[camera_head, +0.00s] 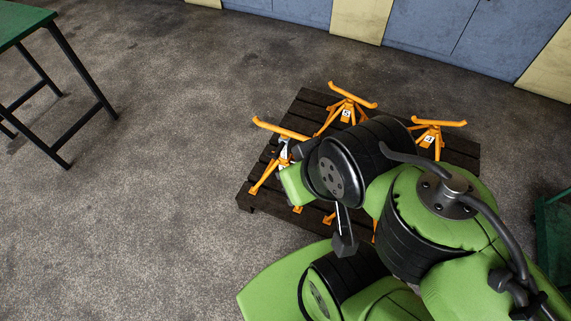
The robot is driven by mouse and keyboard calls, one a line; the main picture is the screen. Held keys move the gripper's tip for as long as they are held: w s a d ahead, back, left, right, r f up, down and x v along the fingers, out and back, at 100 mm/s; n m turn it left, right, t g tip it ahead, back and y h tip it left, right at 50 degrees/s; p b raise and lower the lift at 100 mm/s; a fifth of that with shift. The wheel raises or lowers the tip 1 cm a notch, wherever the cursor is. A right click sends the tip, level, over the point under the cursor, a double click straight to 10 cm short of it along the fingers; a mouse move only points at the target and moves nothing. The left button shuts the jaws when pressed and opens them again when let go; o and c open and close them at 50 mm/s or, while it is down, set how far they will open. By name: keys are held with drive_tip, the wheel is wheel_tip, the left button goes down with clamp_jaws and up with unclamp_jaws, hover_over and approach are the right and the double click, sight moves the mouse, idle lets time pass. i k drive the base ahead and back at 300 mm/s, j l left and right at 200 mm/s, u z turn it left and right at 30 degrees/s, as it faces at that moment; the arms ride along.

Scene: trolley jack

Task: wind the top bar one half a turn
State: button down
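An orange stand with a long top bar (278,129) is at the left of the pallet. The bar slopes down to the right, and its left end turns up. A white label (283,152) on this stand is partly covered, so I cannot read its number. Two more orange stands show their top bars: stand 5 (347,115) at the back and stand 4 (428,140) at the right. My green and black arm covers the front of the pallet. Its end is close to the left stand, but my gripper's fingers cannot be made out, nor whether they touch the bar.
The dark wooden pallet (250,196) carries the stands; other orange legs show below my arm. A green table (22,22) stands at the upper left, and a green object (553,235) at the right edge. Blue cabinets (450,30) line the back. Floor left of the pallet is clear.

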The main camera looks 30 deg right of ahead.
sight(285, 132)
drive_tip(key=k+z, duration=0.2)
drive_tip(key=z, duration=0.15)
drive_tip(key=k+z, duration=0.2)
drive_tip(key=z, duration=0.15)
drive_tip(key=i+j+u, duration=0.4)
drive_tip(key=j, duration=0.2)
drive_tip(key=i+j+u, duration=0.25)
drive_tip(key=j+u, duration=0.2)
drive_tip(key=i+j+u, duration=0.65)
drive_tip(key=i, duration=0.3)
drive_tip(key=i+j+u, duration=0.25)
drive_tip(key=i, duration=0.25)
drive_tip(key=i+l+z, duration=0.1)
drive_tip(key=i+z, duration=0.65)
drive_tip(key=i+j+z, duration=0.1)
drive_tip(key=i+z, duration=0.3)
drive_tip(key=i+l+z, duration=0.25)
drive_tip(key=z, duration=0.2)
drive_tip(key=i+l+z, duration=0.15)
drive_tip(key=i+z, duration=0.95)
drive_tip(key=z, duration=0.2)
drive_tip(key=i+l+z, duration=0.15)
drive_tip(key=i+z, duration=0.6)
drive_tip(key=z, duration=0.15)
drive_tip(key=i+z, duration=0.45)
drive_tip(key=k+j, duration=0.05)
